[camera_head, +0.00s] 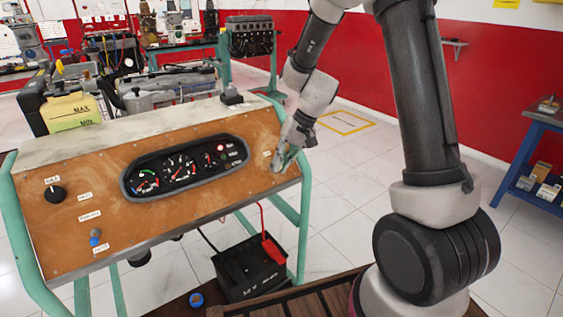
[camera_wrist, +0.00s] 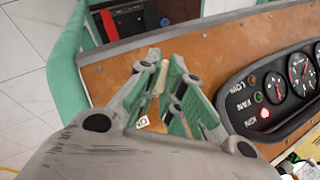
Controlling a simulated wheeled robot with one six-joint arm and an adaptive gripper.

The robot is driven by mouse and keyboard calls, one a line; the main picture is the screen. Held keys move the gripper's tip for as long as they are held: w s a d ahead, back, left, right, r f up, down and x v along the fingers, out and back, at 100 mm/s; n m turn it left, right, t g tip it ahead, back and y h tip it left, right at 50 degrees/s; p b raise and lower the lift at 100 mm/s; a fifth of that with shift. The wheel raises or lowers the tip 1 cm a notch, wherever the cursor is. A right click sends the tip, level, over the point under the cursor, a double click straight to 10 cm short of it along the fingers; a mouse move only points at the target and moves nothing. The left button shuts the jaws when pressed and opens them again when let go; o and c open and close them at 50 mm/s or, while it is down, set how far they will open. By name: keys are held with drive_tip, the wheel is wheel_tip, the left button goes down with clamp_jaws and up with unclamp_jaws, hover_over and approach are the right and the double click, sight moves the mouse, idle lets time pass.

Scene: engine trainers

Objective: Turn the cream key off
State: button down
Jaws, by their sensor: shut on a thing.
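The cream key (camera_wrist: 154,54) shows in the wrist view as a pale piece between my fingertips, at the right end of the brown panel (camera_head: 110,190). My gripper (camera_wrist: 162,76) is shut on it, one green-padded finger on each side. Most of the key is hidden by the fingers, and its exact angle is hard to tell. In the head view my gripper (camera_head: 283,160) reaches the panel right of the gauge cluster (camera_head: 185,168) and covers the key. A small white label (camera_wrist: 143,121), partly hidden, lies beside the fingers.
A red lamp (camera_wrist: 265,113) by the IGN marking is lit. A black knob (camera_head: 55,194) and a blue switch (camera_head: 95,238) sit at the panel's left. A black battery (camera_head: 250,272) with a red lead stands below. Green frame tubes (camera_head: 304,215) edge the panel.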

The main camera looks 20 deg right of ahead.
drive_tip(key=n+h, duration=0.2)
drive_tip(key=shift+a+n, duration=0.2)
drive_tip(key=shift+n, duration=0.2)
drive_tip(key=shift+n+h, duration=1.1)
drive_tip(key=shift+t, duration=0.3)
drive_tip(key=c, duration=1.6)
unclamp_jaws()
drive_tip(key=shift+o, duration=0.2)
drive_tip(key=shift+r, duration=0.1)
wheel_tip(320, 180, up, 12)
drive_tip(key=s, duration=0.1)
drive_tip(key=shift+s+d, duration=0.15)
drive_tip(key=shift+s, duration=0.15)
